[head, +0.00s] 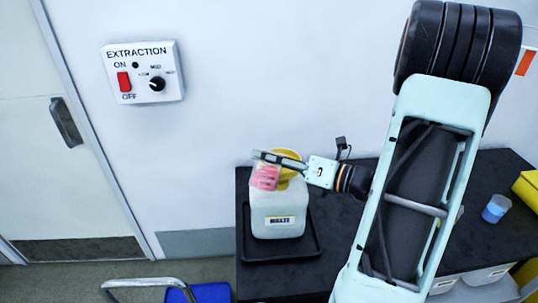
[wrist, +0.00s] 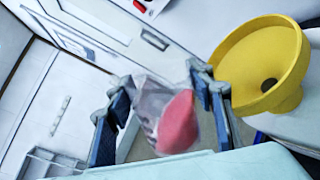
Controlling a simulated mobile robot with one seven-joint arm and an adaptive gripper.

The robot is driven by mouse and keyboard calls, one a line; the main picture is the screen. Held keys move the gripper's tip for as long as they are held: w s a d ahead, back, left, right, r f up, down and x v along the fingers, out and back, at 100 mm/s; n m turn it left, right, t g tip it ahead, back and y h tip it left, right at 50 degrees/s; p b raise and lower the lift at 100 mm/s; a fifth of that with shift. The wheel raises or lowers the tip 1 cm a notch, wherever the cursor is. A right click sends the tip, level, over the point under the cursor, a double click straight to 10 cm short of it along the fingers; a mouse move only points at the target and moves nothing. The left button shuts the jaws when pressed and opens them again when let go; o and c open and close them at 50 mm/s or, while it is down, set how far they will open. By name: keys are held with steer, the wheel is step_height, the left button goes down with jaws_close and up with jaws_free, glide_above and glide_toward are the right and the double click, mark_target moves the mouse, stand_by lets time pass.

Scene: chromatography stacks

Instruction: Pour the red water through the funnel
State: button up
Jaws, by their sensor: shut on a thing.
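My gripper (wrist: 163,118) is shut on a clear beaker (wrist: 150,97) with red water (wrist: 177,124) in it. In the wrist view the beaker is tilted between the two fingers, and the red water lies slanted toward its right side. In the head view the beaker (head: 265,177) is in front of the jug's upper part. The yellow funnel (wrist: 250,75) is just right of the beaker in the wrist view, with its dark hole showing. In the head view the funnel (head: 289,162) sits on top of the white jug (head: 278,207), partly hidden by my gripper (head: 268,160).
The jug stands in a black tray (head: 279,252) on a dark bench (head: 345,209). A beaker of blue liquid (head: 496,208) and a yellow object (head: 528,188) are at the right. A blue chair (head: 210,292) stands left of the bench. An extraction switch box (head: 143,72) is on the wall.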

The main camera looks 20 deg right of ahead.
stand_by(0.4)
steer(key=shift+w+r+m+p, duration=0.1)
steer(key=shift+r+m+p, duration=0.1)
steer(key=shift+m+p, duration=0.55)
steer(key=shift+d+f+p, duration=0.1)
steer(key=shift+p, duration=0.5)
steer(key=shift+r+m+p, duration=0.2)
steer(key=shift+m+p, duration=0.15)
steer(key=shift+p, duration=0.45)
steer(key=shift+f+g, duration=0.1)
steer(key=shift+g, duration=0.2)
steer(key=shift+w+d+m+p, duration=0.15)
steer(key=shift+m+p, duration=0.55)
steer(key=shift+p, duration=0.4)
steer(key=shift+w+d+m+y, duration=0.2)
steer(key=shift+m+y, duration=0.2)
steer(key=shift+m, duration=0.6)
